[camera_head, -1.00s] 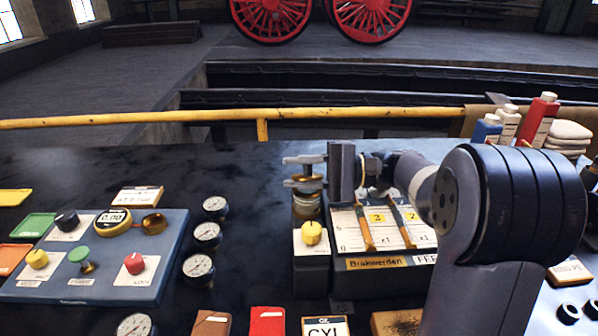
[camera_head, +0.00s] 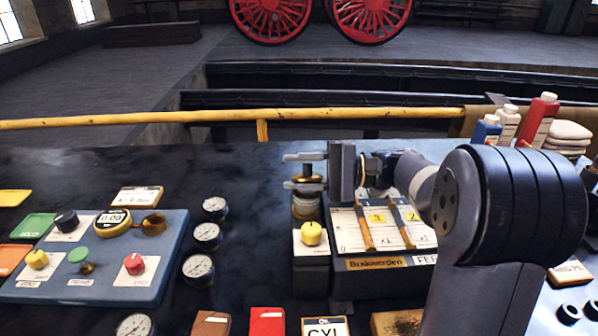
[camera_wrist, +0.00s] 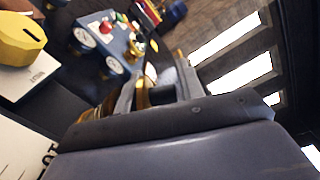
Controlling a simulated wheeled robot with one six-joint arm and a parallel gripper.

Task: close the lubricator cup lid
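The lubricator cup (camera_head: 305,207), a small brass-coloured cup, stands on the dark block in the middle of the bench in the head view. A brass piece that looks like its lid or knob (camera_head: 308,172) shows above it, between the fingers of my gripper (camera_head: 304,172). The fingers point left, one above the other, and are apart with gaps beside the brass piece. In the wrist view my gripper (camera_wrist: 155,88) has its fingers spread, with a brass-yellow part (camera_wrist: 143,92) between them. The lower finger hides the join of lid and cup, so I cannot tell how it sits.
A yellow knob (camera_head: 311,233) sits just in front of the cup. A labelled rack (camera_head: 377,263) stands close on the right. Gauges (camera_head: 207,236) and a blue panel (camera_head: 95,287) lie left. Bottles (camera_head: 540,118) stand back right. A yellow rail (camera_head: 262,130) runs behind the bench.

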